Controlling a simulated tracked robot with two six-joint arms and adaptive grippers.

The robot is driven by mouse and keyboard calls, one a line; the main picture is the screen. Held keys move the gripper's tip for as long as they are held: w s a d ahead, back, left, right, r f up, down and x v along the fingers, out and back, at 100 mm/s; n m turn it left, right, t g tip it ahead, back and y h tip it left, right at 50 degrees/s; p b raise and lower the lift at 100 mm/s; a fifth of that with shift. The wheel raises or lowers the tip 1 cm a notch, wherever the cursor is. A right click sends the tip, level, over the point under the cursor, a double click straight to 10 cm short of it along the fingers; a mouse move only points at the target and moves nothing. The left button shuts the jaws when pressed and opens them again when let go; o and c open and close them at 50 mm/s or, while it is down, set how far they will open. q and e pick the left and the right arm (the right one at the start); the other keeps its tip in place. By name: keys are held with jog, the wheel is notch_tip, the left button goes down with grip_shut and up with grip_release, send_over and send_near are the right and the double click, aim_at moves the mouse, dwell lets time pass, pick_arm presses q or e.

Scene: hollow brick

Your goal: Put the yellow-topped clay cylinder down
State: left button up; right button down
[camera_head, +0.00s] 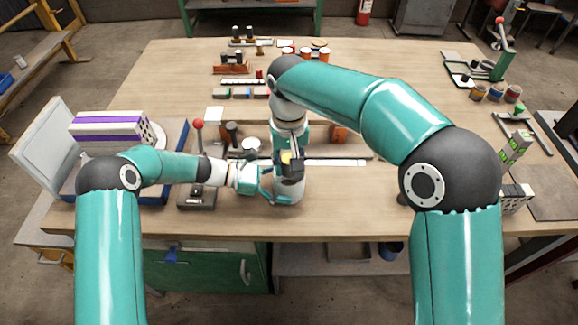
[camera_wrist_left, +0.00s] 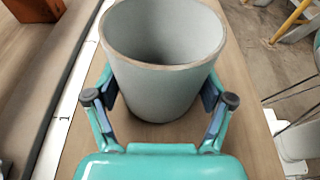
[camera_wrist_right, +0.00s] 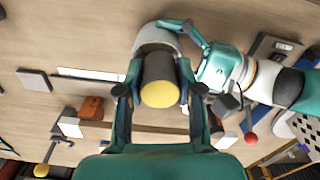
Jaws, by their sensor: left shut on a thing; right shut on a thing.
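The yellow-topped clay cylinder (camera_wrist_right: 160,94) is dark with a yellow end that faces my right wrist camera. My right gripper (camera_wrist_right: 158,76) is shut on it. In the head view, the yellow top (camera_head: 287,158) shows just above a grey hollow cup (camera_head: 288,192), partly hidden by my right gripper (camera_head: 291,160). My left gripper (camera_head: 264,190) is shut on the cup from the left. In the left wrist view, the cup (camera_wrist_left: 163,75) stands between the left fingers, and its visible inside looks empty. The right wrist view shows the cup (camera_wrist_right: 158,36) beyond the cylinder.
A red-knobbed lever (camera_head: 198,150) stands left of my left gripper. A purple-striped white box (camera_head: 108,128) is farther left. An orange brick (camera_head: 338,133) and a pale strip (camera_head: 335,162) lie behind the cup. The table (camera_head: 345,205) is clear right of the cup.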

jog(key=shift+f, duration=0.85)
jog(key=shift+f, duration=0.1)
jog(key=shift+f, duration=0.5)
jog(key=c, duration=0.7)
grip_release()
jog(key=shift+c, duration=0.2)
jog(key=shift+r, duration=0.1)
notch_tip(320, 180, up, 13)
jog(key=shift+r, duration=0.1)
